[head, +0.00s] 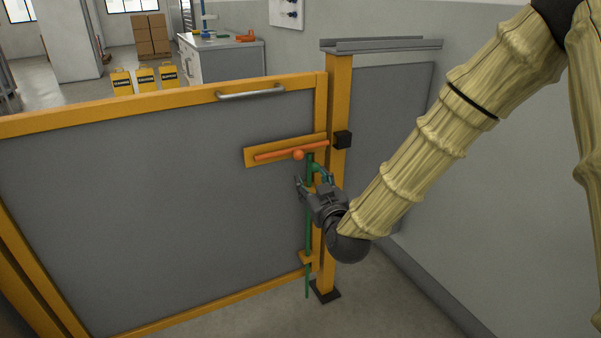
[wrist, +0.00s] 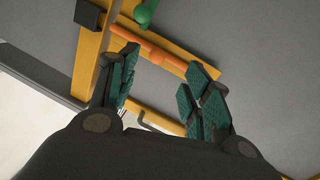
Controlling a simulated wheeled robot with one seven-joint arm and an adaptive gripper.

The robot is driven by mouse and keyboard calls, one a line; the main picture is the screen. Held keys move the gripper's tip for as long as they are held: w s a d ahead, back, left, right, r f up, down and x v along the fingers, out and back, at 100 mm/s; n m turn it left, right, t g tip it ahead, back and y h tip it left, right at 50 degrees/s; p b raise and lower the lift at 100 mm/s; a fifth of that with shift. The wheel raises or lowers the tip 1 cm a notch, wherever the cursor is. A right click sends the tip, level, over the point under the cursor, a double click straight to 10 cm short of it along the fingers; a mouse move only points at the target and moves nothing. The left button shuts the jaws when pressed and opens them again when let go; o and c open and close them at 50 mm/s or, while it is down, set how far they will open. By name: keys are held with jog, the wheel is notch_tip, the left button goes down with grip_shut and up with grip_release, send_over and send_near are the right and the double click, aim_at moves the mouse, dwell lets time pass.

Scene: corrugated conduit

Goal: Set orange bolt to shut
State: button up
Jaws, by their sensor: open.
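The orange bolt (head: 275,153) is a thin rod with a round knob (head: 298,154), lying along a yellow plate on the gate's upper right. Its right end is near the black block (head: 343,139) on the post; in the wrist view the bolt (wrist: 126,38) appears to end a little short of the block (wrist: 88,13). My gripper (head: 315,180) is open and empty, just below the bolt and knob. In the wrist view the bolt's knob (wrist: 157,56) shows between the spread fingertips (wrist: 164,62), seemingly beyond them. I cannot tell any contact.
A green vertical rod (head: 308,225) with a green handle stands close beside my gripper. The gate's grey panel (head: 140,200) has a yellow frame and a metal handle (head: 250,92) on top. A yellow post (head: 338,105) and grey wall are at right. Open space lies before the panel.

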aim_at(300, 157)
jog(key=x, duration=0.3)
jog(key=r+b+x, duration=0.1)
jog(key=x, duration=0.3)
jog(key=b+x, duration=0.1)
jog(key=x, duration=0.3)
jog(key=shift+a+r, duration=0.15)
jog(key=shift+r, duration=0.15)
